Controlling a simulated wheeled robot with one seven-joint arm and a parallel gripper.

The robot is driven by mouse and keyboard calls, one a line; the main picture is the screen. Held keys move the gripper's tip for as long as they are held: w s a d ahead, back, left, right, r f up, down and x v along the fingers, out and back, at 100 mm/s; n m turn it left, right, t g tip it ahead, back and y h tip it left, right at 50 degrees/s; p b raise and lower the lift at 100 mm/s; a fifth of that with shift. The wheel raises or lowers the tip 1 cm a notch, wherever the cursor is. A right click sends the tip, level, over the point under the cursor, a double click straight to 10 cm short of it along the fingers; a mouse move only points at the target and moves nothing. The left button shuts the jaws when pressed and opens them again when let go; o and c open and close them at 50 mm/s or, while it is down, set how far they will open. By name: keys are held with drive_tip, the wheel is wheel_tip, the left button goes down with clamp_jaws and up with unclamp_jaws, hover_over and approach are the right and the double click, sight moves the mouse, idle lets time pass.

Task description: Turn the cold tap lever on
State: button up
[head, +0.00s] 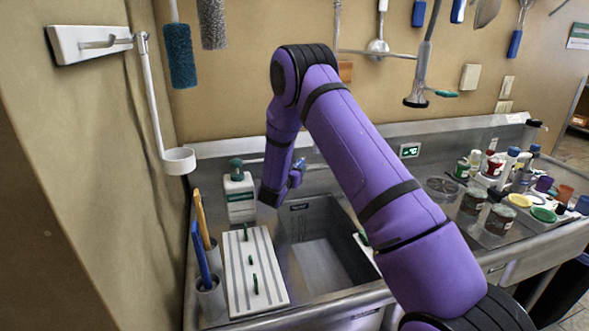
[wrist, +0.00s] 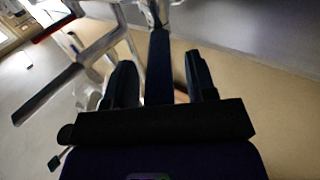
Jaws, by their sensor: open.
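My gripper (wrist: 161,66) shows in the wrist view with its two dark fingers apart. A dark blue bar (wrist: 160,62), which looks like a tap lever, stands between the fingers with gaps on both sides. It meets a chrome fitting (wrist: 153,12) at its top. I cannot tell for sure that it is the cold lever. Chrome tap pipework (wrist: 92,52) lies to the left of the fingers. In the head view my purple arm reaches down over the sink (head: 325,262) at its back left, and the tap and fingers are mostly hidden there.
A white bottle with a green top (head: 239,200) stands left of the sink. A white ribbed board (head: 253,272) lies by the sink's left edge. Jars and cups (head: 500,220) crowd the counter at right. A spray head (head: 417,95) hangs above.

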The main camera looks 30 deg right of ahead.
drive_tip(key=v, duration=1)
drive_tip(key=shift+a, duration=0.2)
drive_tip(key=shift+s, duration=0.15)
